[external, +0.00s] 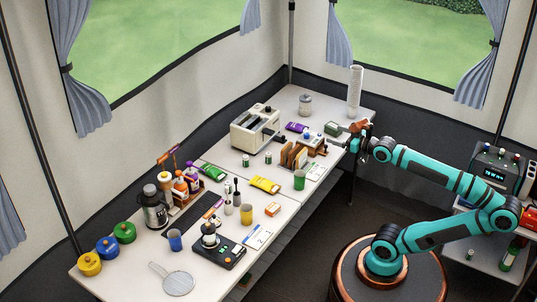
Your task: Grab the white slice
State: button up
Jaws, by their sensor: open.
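A small rack (316,149) holding upright slices stands near the right edge of the table, in front of the toaster. Brown slices (291,154) show in it. A paler slice seems to stand among them, but the slices are too small to tell the white one surely. My gripper (357,129) is open, at the table's right edge, to the right of the rack and apart from it. Its fingers are small and partly hidden by the wrist.
A tall white roll (355,91) and a jar (305,105) stand at the far end. The table's left half is crowded.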

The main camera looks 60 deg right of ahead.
jog(key=shift+o, duration=1.4)
jog(key=shift+w, duration=0.1)
jog(key=g, duration=1.7)
send_over(302, 151)
notch_tip(302, 151, down, 11)
notch_tip(302, 151, down, 17)
jog(key=shift+a+r, duration=0.1)
jog(key=c, duration=0.7)
